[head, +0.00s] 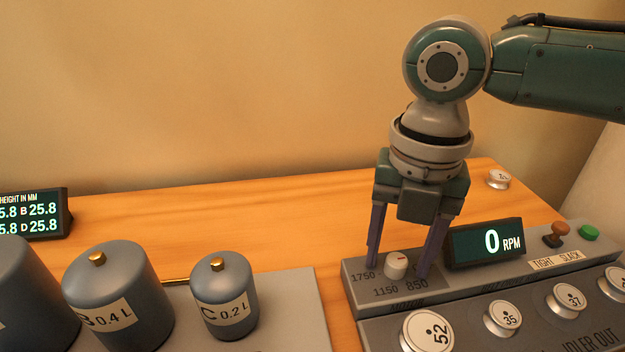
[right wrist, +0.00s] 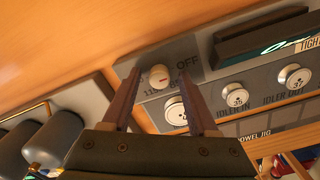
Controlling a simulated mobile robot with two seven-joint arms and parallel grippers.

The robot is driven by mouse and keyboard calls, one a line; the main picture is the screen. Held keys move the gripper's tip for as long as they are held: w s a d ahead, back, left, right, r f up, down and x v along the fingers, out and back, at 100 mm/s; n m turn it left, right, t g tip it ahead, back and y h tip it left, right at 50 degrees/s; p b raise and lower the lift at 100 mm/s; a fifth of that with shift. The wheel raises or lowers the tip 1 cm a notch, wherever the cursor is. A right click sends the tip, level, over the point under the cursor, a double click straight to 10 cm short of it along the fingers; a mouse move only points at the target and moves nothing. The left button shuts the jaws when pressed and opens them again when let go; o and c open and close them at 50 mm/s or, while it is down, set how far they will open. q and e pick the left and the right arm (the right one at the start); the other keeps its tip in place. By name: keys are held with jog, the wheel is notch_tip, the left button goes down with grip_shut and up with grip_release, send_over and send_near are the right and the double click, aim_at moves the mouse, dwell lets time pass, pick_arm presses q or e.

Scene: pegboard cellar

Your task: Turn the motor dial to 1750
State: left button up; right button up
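The motor dial (head: 397,265) is a small pale knob with a red mark, on the grey motor panel (head: 352,287). Labels 1750, 1150 and 850 show around it; OFF shows in the right wrist view. I cannot tell exactly which label the mark points at. My right gripper (head: 397,270) points down with one finger on each side of the dial. It is open, with gaps between fingers and knob. The right wrist view also shows the dial (right wrist: 159,77) between the fingertips. The speed display (head: 485,243) reads 0 RPM. My left gripper is not in view.
Several round numbered discs, such as 52 (head: 427,332), line the front panel. The wooden table behind is mostly clear.

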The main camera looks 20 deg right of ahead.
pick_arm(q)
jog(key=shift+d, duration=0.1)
pick_arm(e)
grip_shut()
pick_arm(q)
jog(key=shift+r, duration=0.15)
